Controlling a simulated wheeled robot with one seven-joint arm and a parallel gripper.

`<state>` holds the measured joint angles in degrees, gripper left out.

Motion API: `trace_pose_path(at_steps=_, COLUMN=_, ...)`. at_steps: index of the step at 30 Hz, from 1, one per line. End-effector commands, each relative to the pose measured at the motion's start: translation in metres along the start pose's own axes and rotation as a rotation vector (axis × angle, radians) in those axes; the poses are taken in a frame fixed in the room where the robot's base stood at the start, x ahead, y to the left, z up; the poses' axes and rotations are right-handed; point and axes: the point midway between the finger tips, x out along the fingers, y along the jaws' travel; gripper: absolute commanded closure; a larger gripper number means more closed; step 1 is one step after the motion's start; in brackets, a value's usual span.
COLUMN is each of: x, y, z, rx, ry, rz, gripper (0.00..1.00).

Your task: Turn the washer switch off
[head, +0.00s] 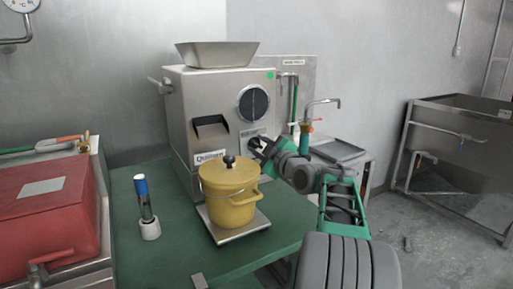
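A small labelled plate (250,133) sits low on the right of that front. My gripper (256,147) is right in front of this lower right area, just below the plate. It hides part of the front, and I cannot tell whether it touches. Its fingers are too small and overlapped to show their opening. I cannot make out a washer switch clearly; it may be hidden behind my gripper.
A yellow lidded pot (228,196) stands on a flat scale (258,222), close to the left of my gripper. A red box (45,215) is far left. A steel sink (455,160) stands right, with open floor before it.

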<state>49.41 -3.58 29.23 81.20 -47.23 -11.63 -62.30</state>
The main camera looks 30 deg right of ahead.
Motion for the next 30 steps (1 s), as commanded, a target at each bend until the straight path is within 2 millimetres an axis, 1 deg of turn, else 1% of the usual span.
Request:
trace_pose_path(at_steps=5, x=0.000, y=-0.001, z=-0.001, rx=0.000, ry=0.001, rz=-0.001, gripper=0.68)
trace_pose_path(at_steps=15, x=0.000, y=-0.001, z=-0.001, rx=0.000, ry=0.002, rz=-0.002, gripper=0.96)
trace_pose_path(at_steps=17, x=0.000, y=-0.001, z=-0.002, rx=0.000, ry=0.002, rz=-0.002, gripper=1.00)
trace_pose_path(at_steps=27, x=0.000, y=-0.001, z=-0.002, rx=0.000, ry=0.002, rz=-0.002, gripper=1.00)
trace_pose_path(at_steps=28, x=-0.001, y=-0.010, z=-0.015, rx=-0.001, ry=0.007, rz=-0.004, gripper=1.00)
trace_pose_path(at_steps=30, x=0.000, y=-0.006, z=-0.007, rx=0.001, ry=0.004, rz=-0.004, gripper=1.00)
